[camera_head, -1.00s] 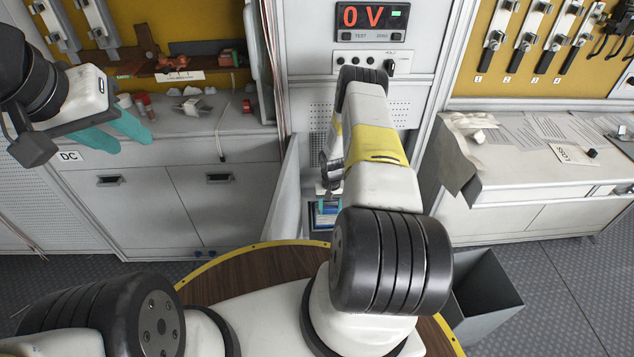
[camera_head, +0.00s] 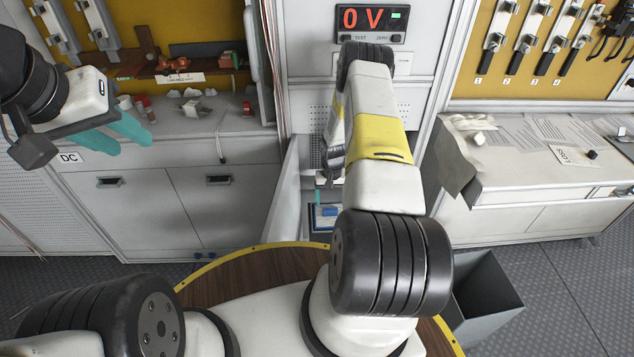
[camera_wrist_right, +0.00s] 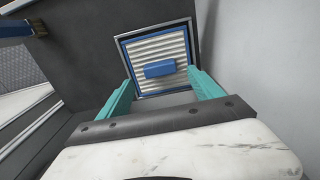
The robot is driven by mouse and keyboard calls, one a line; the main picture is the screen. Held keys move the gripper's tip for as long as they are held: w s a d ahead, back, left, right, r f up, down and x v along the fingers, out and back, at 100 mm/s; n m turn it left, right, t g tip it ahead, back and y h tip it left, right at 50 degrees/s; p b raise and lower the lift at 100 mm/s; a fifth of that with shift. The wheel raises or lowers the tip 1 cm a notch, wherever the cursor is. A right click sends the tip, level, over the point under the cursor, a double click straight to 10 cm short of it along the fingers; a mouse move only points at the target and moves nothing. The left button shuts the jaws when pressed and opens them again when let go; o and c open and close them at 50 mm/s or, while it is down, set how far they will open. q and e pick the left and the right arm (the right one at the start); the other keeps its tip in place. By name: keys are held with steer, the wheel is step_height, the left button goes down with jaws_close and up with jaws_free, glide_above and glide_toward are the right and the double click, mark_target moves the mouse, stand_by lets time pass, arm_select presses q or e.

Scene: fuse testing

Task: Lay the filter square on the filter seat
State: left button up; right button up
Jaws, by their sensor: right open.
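The filter square (camera_wrist_right: 157,48), with a blue rim, white pleats and a blue grip block, lies flat inside the grey metal frame of the filter seat (camera_wrist_right: 196,36) in the right wrist view. In the head view, part of the filter square (camera_head: 331,212) shows low in the cabinet, partly hidden by my right arm. My right gripper (camera_wrist_right: 163,92) is open and empty, its teal fingers apart on either side of the view of the filter, clear of the grip block. My left gripper (camera_head: 131,146) is open and empty, in front of the left counter.
A grey panel (camera_head: 289,200) stands left of the seat, and a pale wall (camera_wrist_right: 265,60) rises close on the right in the wrist view. A grey bin (camera_head: 482,300) stands on the floor at right. The meter (camera_head: 370,22) reads 0 V.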

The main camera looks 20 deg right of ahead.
mark_target(330, 210)
step_height(330, 210, up, 6)
steer(key=shift+s, duration=0.15)
stand_by(0.6)
